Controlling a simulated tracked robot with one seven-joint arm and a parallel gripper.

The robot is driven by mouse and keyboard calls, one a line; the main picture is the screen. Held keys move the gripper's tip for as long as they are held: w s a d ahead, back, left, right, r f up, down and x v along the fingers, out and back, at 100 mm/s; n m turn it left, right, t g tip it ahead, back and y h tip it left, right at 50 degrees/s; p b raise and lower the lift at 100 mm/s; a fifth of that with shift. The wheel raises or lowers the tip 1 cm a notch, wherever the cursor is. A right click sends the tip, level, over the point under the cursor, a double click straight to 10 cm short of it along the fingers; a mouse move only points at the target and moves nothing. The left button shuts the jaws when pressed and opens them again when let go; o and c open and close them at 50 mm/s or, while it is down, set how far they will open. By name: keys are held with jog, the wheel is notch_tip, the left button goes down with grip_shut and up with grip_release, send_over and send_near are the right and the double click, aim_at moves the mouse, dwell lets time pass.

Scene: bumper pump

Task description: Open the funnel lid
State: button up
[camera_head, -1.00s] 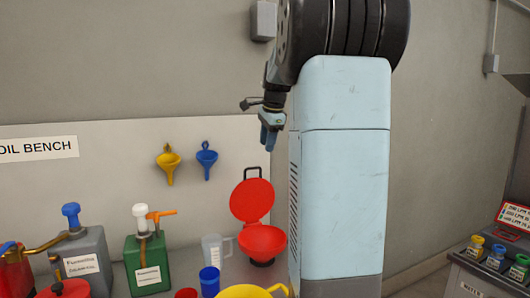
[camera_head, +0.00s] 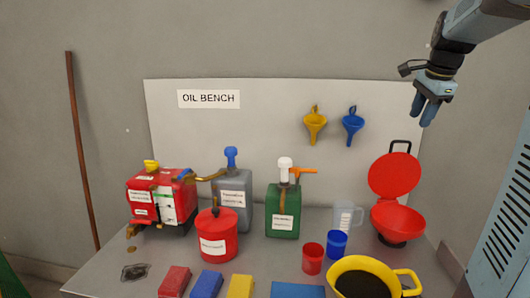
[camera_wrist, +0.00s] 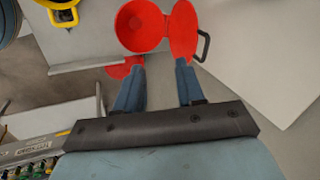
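The red funnel (camera_head: 398,220) stands at the right end of the bench, its bowl facing up. Its round red lid (camera_head: 394,175) is raised, standing nearly upright behind the bowl, with a black handle (camera_head: 401,146) at its top. In the wrist view, the funnel bowl (camera_wrist: 139,26) and the lid (camera_wrist: 183,32) show side by side, with the lid's handle (camera_wrist: 203,46) at the right. My gripper (camera_head: 425,109) is above and slightly right of the lid, apart from it. Its two blue fingers are spread and empty in the wrist view (camera_wrist: 158,75).
A clear measuring jug (camera_head: 346,216), a blue cup (camera_head: 337,243) and a yellow-rimmed container (camera_head: 362,278) stand left of and in front of the funnel. Yellow (camera_head: 315,126) and blue (camera_head: 352,126) funnels hang on the back panel. The space above the lid is free.

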jog(key=s+a+f+n+t, duration=0.1)
jog(key=s+a+f+n, duration=0.5)
jog(key=s+a+n, duration=0.5)
jog(key=s+a+f+n, duration=0.6)
jog(key=s+a, duration=0.3)
jog(key=s, duration=0.4)
jog(key=w+d+r+n+g, duration=0.1)
jog(key=w+d+r+n, duration=0.35)
jog(key=w, duration=0.45)
jog(key=w+d+r+n, duration=0.4)
jog(key=w+d+r, duration=0.15)
jog(key=w, duration=0.35)
jog(key=w+d+r+n+g, duration=0.1)
jog(key=w+d+r+n, duration=0.35)
jog(key=w, duration=0.55)
jog(key=w+d+n, duration=0.4)
jog(key=w+d, duration=0.4)
jog(key=d, duration=0.3)
jog(key=x, duration=1.3)
jog(key=shift+s+f, duration=0.15)
jog(key=shift+f, duration=0.25)
jog(key=shift+c, duration=0.4)
jog(key=shift+d, duration=0.1)
grip_shut()
